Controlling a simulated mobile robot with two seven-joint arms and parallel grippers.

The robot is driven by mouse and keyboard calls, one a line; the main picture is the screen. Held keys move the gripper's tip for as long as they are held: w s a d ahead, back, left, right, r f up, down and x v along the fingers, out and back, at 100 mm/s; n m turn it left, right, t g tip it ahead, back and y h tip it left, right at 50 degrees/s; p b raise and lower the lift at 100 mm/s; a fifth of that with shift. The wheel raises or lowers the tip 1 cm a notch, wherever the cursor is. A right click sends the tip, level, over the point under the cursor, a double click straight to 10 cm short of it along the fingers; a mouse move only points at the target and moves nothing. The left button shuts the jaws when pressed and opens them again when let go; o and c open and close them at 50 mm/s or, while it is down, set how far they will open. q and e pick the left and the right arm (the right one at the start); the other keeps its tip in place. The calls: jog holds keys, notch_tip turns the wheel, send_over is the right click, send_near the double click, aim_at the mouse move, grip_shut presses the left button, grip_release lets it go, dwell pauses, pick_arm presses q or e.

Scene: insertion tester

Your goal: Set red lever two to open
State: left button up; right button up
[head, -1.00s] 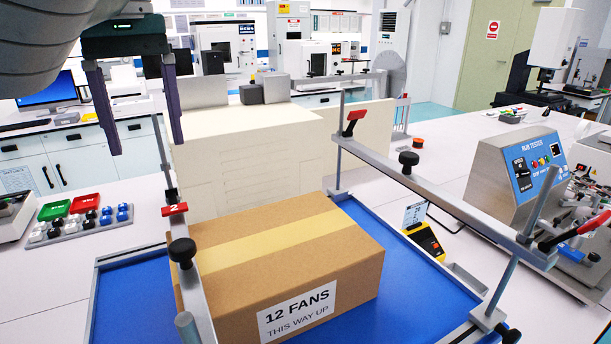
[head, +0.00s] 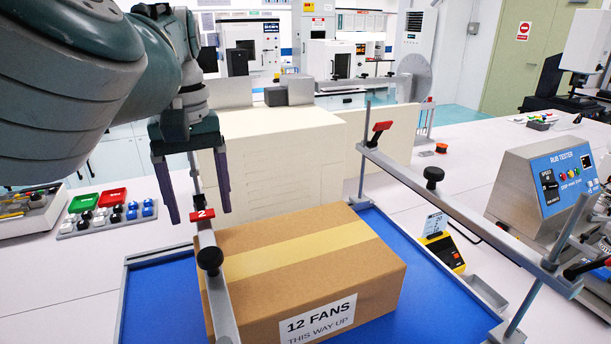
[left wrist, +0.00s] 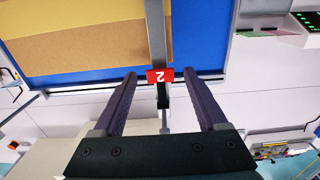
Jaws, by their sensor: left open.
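Red lever two (head: 203,214), a small red tab marked 2, sits on the left metal rail (head: 222,290) beside the box. In the left wrist view the red lever (left wrist: 160,76) lies in line with the gap between my fingertips, with a dark stem below it. My left gripper (head: 199,217) is open and points down, its dark fingers to either side of the lever in the picture. I see no contact, and I cannot tell whether the tips reach down past the tab. My right gripper does not show.
A cardboard box (head: 310,270) marked 12 FANS stands on the blue bed (head: 160,310). A right rail (head: 470,220) carries another red lever (head: 380,127) and black knobs. A rack of red, green and blue parts (head: 105,217) lies left. A tester box (head: 550,180) stands right.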

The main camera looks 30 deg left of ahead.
pick_arm(q)
jog(key=shift+c, duration=0.2)
grip_shut()
jog(key=shift+w+a+b, duration=0.15)
jog(key=shift+b, duration=0.4)
jog(key=shift+r+g+h+b, duration=0.25)
jog(key=shift+g+h+b, duration=0.15)
jog(key=shift+h, duration=0.1)
jog(key=shift+o, duration=0.2)
grip_release()
jog(key=shift+r, duration=0.1)
